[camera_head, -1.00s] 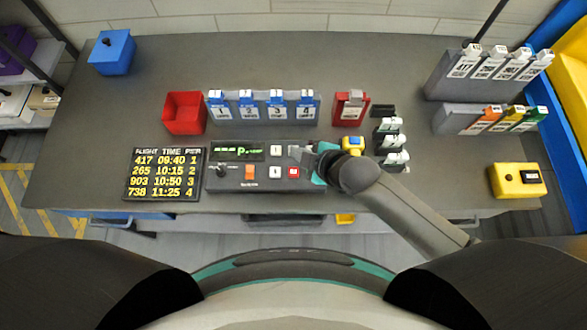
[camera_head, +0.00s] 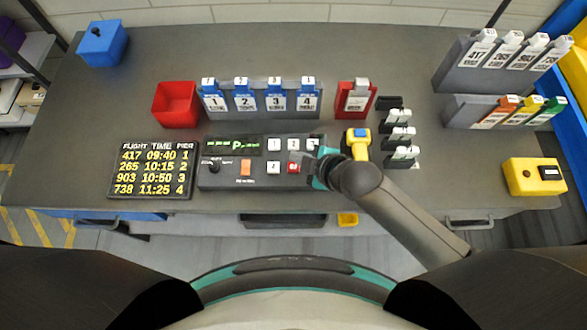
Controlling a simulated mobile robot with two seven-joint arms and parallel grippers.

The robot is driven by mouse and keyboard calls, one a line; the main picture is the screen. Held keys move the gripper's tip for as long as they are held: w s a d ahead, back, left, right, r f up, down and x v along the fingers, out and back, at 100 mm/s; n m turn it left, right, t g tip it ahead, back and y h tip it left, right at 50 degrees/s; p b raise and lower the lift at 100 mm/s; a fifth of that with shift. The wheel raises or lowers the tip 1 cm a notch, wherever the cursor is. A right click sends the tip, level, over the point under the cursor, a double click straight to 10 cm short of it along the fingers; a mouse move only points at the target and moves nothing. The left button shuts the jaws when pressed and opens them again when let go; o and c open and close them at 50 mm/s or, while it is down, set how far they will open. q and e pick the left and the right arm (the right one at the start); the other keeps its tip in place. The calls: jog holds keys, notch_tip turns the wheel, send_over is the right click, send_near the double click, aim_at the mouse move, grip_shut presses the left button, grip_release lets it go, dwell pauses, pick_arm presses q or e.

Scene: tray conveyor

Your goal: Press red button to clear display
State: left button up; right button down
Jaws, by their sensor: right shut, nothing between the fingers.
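The dark control panel (camera_head: 220,178) stands near the table's front edge. Its small red button (camera_head: 293,168) sits in the lower row of keys and is in clear view. The panel's display (camera_head: 233,145) shows green dashes and a "P". My right gripper (camera_head: 309,169) is shut and empty, just right of the red button, over the panel's right end. It looks close to the button, but I cannot tell its height or whether it touches. My left gripper is not in view.
A flight board (camera_head: 153,170) is left of the panel. Behind are a red bin (camera_head: 175,104), blue tags (camera_head: 244,97) in a rack and a red tag holder (camera_head: 355,99). A yellow-and-blue item (camera_head: 357,145) is close behind my gripper.

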aim_at(291, 162)
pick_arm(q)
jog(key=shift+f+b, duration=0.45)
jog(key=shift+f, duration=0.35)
pick_arm(e)
jog(key=shift+f, duration=1.25)
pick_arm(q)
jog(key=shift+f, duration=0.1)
pick_arm(e)
jog(key=shift+f, duration=0.15)
jog(key=shift+f, duration=0.25)
pick_arm(q)
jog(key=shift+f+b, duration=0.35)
jog(key=shift+b, duration=0.1)
pick_arm(e)
jog(key=shift+f, duration=0.5)
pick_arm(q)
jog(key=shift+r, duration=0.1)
pick_arm(e)
jog(key=shift+r, duration=0.1)
pick_arm(q)
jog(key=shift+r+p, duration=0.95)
jog(key=shift+p, duration=0.1)
pick_arm(e)
jog(key=shift+r, duration=0.8)
jog(key=shift+r, duration=0.1)
notch_tip(291, 162, up, 5)
jog(key=p, duration=0.5)
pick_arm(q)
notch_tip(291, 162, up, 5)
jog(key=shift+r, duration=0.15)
